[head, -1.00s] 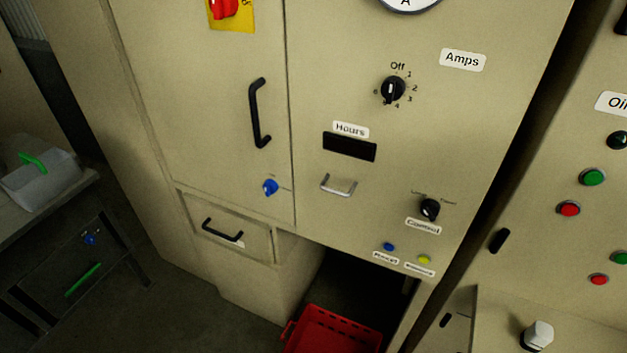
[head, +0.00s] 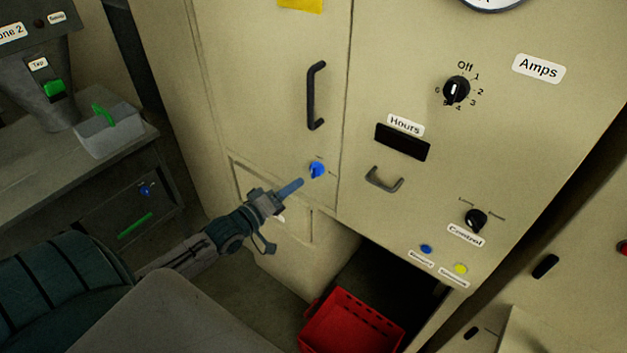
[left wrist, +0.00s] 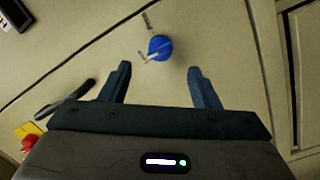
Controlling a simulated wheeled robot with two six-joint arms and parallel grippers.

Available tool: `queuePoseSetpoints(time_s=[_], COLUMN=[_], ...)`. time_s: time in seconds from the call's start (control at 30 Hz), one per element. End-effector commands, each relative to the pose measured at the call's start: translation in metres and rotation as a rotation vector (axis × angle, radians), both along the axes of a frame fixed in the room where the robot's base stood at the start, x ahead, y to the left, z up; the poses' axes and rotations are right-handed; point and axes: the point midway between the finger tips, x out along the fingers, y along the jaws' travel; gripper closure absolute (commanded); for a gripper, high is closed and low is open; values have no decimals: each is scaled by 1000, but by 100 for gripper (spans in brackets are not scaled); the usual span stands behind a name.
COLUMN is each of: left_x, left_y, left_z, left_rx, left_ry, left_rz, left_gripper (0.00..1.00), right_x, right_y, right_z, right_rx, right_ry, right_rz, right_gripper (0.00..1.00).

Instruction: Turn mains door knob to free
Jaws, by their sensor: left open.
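The mains door knob is a small blue knob (head: 317,170) low on the beige cabinet door (head: 270,90), below the black door handle (head: 316,95). In the left wrist view the blue knob (left wrist: 160,47) lies ahead of and between my two open fingers, with a gap to them. My right gripper is not in view.
A drawer front lies below the door, partly hidden by my left arm. To the right are a metal handle (head: 384,180), the Control switch (head: 476,220) and the Amps selector (head: 456,90). A red crate (head: 352,325) stands on the floor. A bench with a grey box (head: 108,132) is at left.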

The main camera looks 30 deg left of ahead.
Motion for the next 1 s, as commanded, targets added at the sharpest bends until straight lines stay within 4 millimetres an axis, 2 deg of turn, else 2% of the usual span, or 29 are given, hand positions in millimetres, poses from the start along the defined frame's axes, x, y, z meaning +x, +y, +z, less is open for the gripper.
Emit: queuePoseSetpoints(time_s=[0.03,0.37,0.6,0.97,1.0], left_x=[7,48,68,72,72], left_y=[-2,-10,-14,-15,-15], left_z=[-7,-5,-2,0,0], left_rx=[0,2,1,3,3], left_ry=[-5,-3,0,1,1], left_rz=[-1,0,1,0,0], left_gripper=[44,44,44,44,50], right_x=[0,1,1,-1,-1], right_y=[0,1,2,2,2], right_z=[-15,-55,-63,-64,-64], right_rx=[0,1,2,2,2], right_ry=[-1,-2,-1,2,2], right_rz=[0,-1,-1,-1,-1], right_gripper=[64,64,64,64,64])
